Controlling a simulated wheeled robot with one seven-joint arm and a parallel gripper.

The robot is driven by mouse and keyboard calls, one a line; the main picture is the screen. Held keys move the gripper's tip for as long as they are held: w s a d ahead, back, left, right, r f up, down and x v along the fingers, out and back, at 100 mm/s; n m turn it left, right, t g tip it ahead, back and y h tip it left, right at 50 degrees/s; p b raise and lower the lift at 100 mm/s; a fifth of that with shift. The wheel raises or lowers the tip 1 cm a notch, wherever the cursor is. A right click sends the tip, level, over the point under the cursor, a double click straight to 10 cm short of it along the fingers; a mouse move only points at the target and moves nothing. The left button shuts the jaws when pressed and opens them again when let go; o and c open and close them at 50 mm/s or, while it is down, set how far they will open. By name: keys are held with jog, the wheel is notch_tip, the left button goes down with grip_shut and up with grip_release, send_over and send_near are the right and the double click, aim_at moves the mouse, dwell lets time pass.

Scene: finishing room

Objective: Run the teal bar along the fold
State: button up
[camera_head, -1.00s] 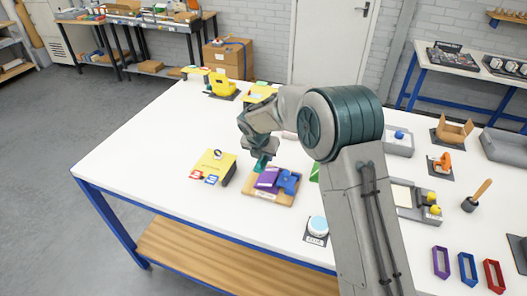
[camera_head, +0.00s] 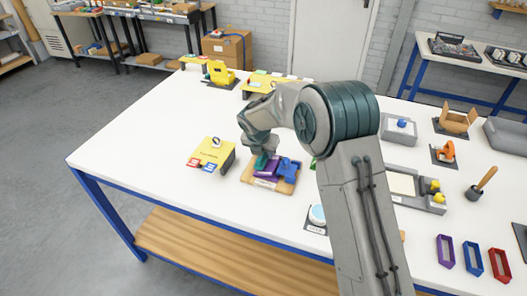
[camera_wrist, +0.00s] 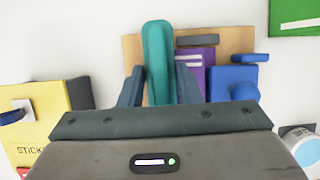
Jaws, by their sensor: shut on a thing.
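My gripper (camera_head: 262,152) is shut on the teal bar (camera_wrist: 158,45), which stands out lengthwise between the two fingers in the wrist view. The bar also shows in the head view (camera_head: 261,161), low over the left part of a wooden board (camera_head: 284,187). A purple piece (camera_head: 267,169) with a pale strip lies on the board, just right of the bar. A blue piece (camera_head: 287,170) with a round knob sits right of the purple one. I cannot make out a fold, nor whether the bar touches the board.
A yellow box (camera_head: 214,152) with red and blue tags stands left of the board. A round pale-blue-topped thing (camera_head: 317,215) is to the front right. A green card (camera_wrist: 297,18) lies right of the board. White table is clear at left and front.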

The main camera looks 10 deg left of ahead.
aim_at(260, 158)
jog(key=shift+f+b, duration=0.6)
jog(key=shift+f, duration=0.4)
jog(key=shift+s, duration=0.15)
jog(key=shift+s+a+f, duration=0.1)
jog(key=shift+s+f, duration=0.05)
jog(key=shift+s, duration=0.85)
jog(key=shift+s+b, duration=0.1)
jog(key=shift+b, duration=0.2)
jog(key=shift+s, duration=0.2)
jog(key=shift+s+a, duration=0.15)
jog(key=shift+s, duration=0.5)
jog(key=shift+w+r+p, duration=0.3)
jog(key=shift+w+p, duration=0.2)
jog(key=shift+w, duration=0.25)
jog(key=shift+w+f, duration=0.1)
jog(key=shift+w, duration=0.35)
jog(key=shift+w+p, duration=0.1)
jog(key=shift+p, duration=0.25)
